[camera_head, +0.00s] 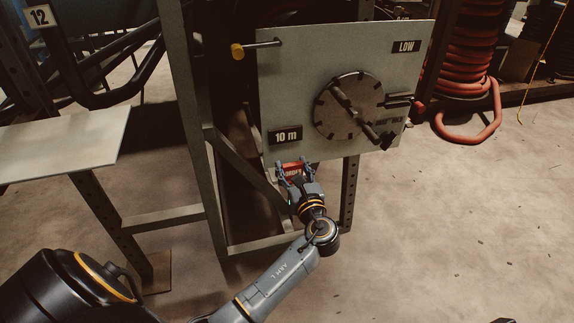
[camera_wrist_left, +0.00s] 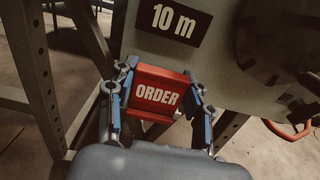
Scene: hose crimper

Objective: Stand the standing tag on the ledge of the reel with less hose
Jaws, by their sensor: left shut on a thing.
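The red tag (camera_head: 293,169), lettered ORDER, is held upright by my left gripper (camera_head: 296,172), just below the lower edge of a pale reel plate (camera_head: 300,75). In the left wrist view the red tag (camera_wrist_left: 158,94) sits between the two blue-padded fingers, shut on its sides. The plate bears a "10 m" label (camera_head: 286,135), a "LOW" label (camera_head: 406,47) and a round dark dial (camera_head: 349,105). I cannot tell whether the tag touches the plate or any ledge.
A grey steel post (camera_head: 185,90) and frame stand left of the plate. A pale flat board (camera_head: 65,145) is at the left, below a "12" sign (camera_head: 39,16). Coiled red hose (camera_head: 470,60) stands at the back right.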

